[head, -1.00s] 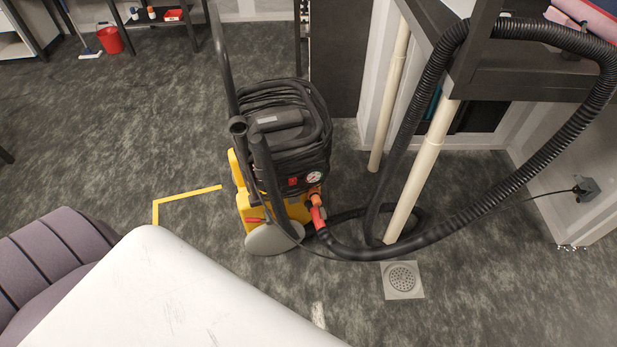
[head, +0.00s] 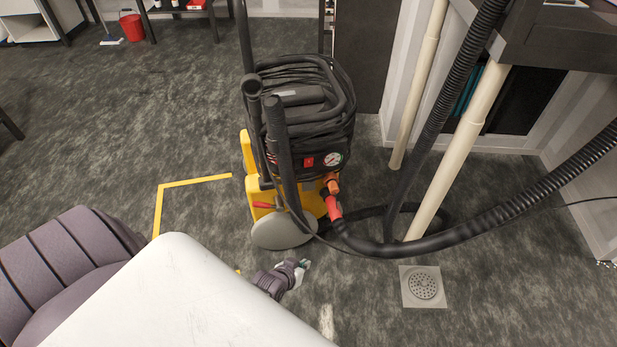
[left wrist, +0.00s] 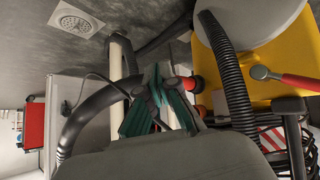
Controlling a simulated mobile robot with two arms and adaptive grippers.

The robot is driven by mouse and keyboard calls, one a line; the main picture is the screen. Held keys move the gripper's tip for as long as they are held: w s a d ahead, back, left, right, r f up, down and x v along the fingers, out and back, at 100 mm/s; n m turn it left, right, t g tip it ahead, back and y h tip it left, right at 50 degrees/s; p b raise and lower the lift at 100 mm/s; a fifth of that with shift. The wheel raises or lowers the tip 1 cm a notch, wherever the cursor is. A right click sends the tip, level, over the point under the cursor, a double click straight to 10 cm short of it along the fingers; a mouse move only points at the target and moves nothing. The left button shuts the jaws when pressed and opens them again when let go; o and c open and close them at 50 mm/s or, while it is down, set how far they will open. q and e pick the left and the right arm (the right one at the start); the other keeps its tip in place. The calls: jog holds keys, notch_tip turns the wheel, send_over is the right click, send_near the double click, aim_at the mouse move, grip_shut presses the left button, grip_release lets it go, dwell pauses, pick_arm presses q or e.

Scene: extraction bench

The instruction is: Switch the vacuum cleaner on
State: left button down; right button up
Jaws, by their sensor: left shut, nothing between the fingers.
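The vacuum cleaner (head: 262,200) stands upright on the floor, with a yellow body, black top, coiled cable and grey wheel. A red switch (head: 308,162) sits on its dark front panel beside a round gauge (head: 333,159). I cannot tell whether the switch is on. My left gripper (head: 304,264) is low in front of the cleaner, below the red hose connector, apart from the switch. In the left wrist view its green-padded fingers (left wrist: 157,75) are shut and empty, with the yellow body (left wrist: 275,45) to their right. My right gripper is not in view.
A black ribbed hose (head: 480,215) curves from the connector to the right. Pale pipes (head: 465,145) rise beside the cleaner, and a floor drain (head: 423,286) lies in front. A dark bench (head: 560,40) is at the upper right.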

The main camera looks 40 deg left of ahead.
aim_at(308, 162)
pick_arm(q)
jog(key=w+a+r+n+t+b, duration=0.1)
jog(key=w+a+r+t+b, duration=0.2)
jog(key=w+r+b, duration=0.2)
jog(key=w+a+r+n+t+y+b, duration=0.1)
jog(key=w+a+r+n+t+b, duration=0.1)
jog(key=w+r, duration=0.7)
jog(key=a+t+b, duration=0.1)
jog(key=t+b, duration=0.1)
jog(key=b, duration=0.1)
jog(key=shift+w, duration=0.4)
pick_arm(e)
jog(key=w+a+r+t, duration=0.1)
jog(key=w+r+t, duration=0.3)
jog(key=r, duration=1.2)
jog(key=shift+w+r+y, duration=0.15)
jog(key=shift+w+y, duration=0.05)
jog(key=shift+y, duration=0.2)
pick_arm(q)
jog(key=shift+f, duration=0.1)
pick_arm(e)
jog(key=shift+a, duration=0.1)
